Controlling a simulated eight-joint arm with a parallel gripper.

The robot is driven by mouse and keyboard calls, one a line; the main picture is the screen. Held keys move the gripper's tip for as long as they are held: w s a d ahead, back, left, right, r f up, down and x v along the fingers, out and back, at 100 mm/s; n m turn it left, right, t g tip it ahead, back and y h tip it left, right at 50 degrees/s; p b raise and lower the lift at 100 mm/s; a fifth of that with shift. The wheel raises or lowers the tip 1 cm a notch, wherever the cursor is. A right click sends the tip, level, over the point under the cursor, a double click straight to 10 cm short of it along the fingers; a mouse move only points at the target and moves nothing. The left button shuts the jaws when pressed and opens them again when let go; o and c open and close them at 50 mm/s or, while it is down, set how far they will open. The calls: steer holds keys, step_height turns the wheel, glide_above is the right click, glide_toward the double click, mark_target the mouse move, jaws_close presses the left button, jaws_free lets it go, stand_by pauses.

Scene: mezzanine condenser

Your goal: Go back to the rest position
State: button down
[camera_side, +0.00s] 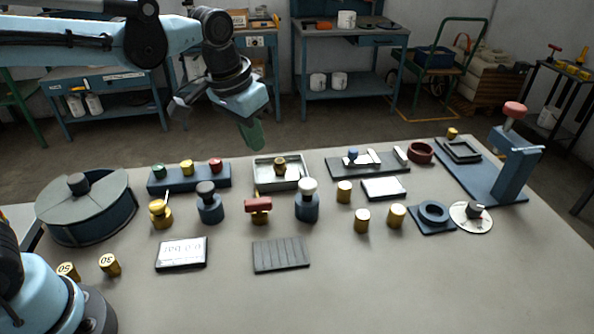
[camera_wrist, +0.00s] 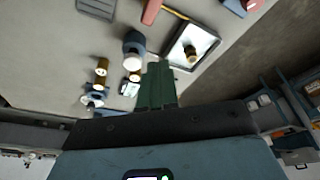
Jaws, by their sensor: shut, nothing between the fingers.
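My gripper (camera_side: 252,135) hangs from my raised arm above the far edge of the table (camera_side: 330,290). Its green fingers point down and are shut, with nothing between them. In the wrist view my gripper (camera_wrist: 155,75) shows as green fingers close together over the table. The metal tray (camera_side: 262,173) with a small brass part in it lies below and in front of the gripper, apart from it. In the wrist view the tray (camera_wrist: 178,60) is to the right of the fingertips.
A round grey-lidded drum (camera_side: 120,202) stands at the left. A block with green, yellow and red knobs (camera_side: 190,181) is at the back. A blue press (camera_side: 512,165) stands at the right. Several brass cylinders and knobbed parts fill the middle. The table's front right is clear.

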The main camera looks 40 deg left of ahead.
steer(key=s+a+f+n+t, duration=0.1)
steer(key=s+a+f+t, duration=0.2)
steer(key=s+a, duration=0.4)
steer(key=s+t, duration=0.1)
steer(key=s, duration=0.2)
steer(key=shift+s+a+n+y, duration=0.15)
steer(key=shift+n+y, duration=0.15)
steer(key=shift+n, duration=0.1)
steer(key=w+d+r+m+g, duration=0.1)
steer(key=w+d+r+g, duration=0.2)
steer(key=w+d+r, duration=0.45)
steer(key=w+d+f+m+g, duration=0.2)
steer(key=w+d+f+g, duration=0.25)
steer(key=w+d, duration=0.35)
steer(key=shift+t, duration=0.25)
steer(key=shift+w+a+f, duration=0.1)
steer(key=shift+w+f, duration=0.05)
steer(key=shift+f, duration=1)
steer(key=shift+w+a+f, duration=0.1)
steer(key=shift+w+f, duration=0.05)
steer(key=shift+f, duration=0.95)
steer(key=shift+w+a+f, duration=0.1)
steer(key=shift+w+f, duration=0.05)
steer(key=shift+f, duration=1)
